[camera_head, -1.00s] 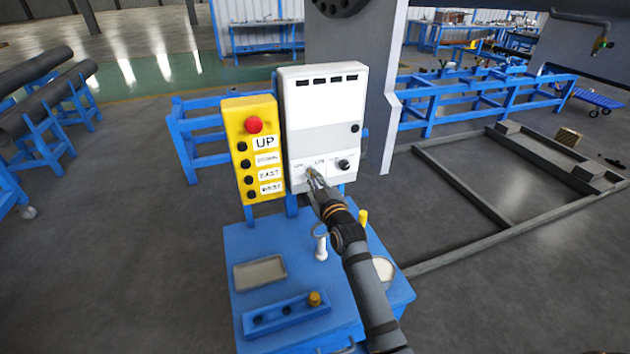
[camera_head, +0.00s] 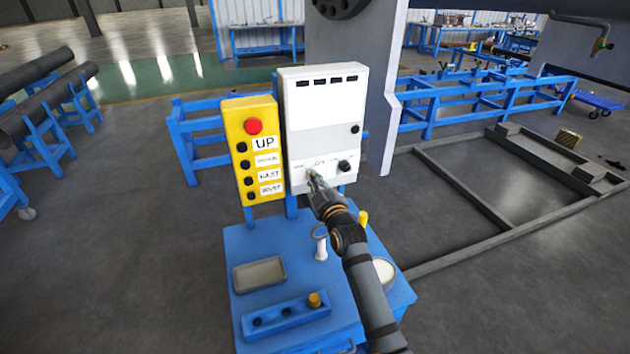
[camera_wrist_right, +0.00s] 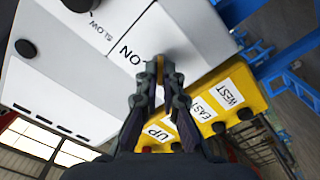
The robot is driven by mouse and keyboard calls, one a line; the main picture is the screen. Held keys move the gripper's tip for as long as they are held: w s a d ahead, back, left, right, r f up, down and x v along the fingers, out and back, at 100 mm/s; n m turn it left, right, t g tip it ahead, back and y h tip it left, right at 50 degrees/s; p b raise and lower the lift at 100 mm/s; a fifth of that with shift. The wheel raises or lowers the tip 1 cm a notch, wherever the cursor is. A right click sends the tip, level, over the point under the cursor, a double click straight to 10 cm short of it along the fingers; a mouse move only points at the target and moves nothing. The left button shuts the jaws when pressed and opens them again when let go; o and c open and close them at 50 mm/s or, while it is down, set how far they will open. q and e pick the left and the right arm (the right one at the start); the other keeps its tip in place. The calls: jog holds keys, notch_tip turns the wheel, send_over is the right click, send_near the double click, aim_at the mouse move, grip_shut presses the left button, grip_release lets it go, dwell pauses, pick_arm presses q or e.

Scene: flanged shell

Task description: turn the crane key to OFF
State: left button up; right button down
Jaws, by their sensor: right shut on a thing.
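The white control box (camera_head: 322,110) stands upright on the blue cart. The crane key, a small brass-coloured piece (camera_wrist_right: 160,62), is on the lower part of its front, mostly hidden by my fingertips. An ON label (camera_wrist_right: 129,54) is beside the key in the right wrist view. My right gripper (camera_head: 313,178) reaches up to the box from below and is shut on the key. Its fingertips also show in the right wrist view (camera_wrist_right: 160,76). The key's exact angle is hard to tell. My left gripper is not in view.
A yellow button box (camera_head: 253,150) with a red button (camera_head: 253,126) stands close left of the white box. A black knob (camera_head: 344,166) is right of the key. The blue cart (camera_head: 235,240) holds a grey tray (camera_head: 259,274) and a white knobbed post (camera_head: 320,244).

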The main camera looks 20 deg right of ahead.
jog(key=c, duration=1.5)
grip_release()
jog(key=shift+s, duration=0.1)
jog(key=s, duration=1.1)
jog(key=shift+s+d, duration=0.2)
jog(key=shift+s, duration=0.2)
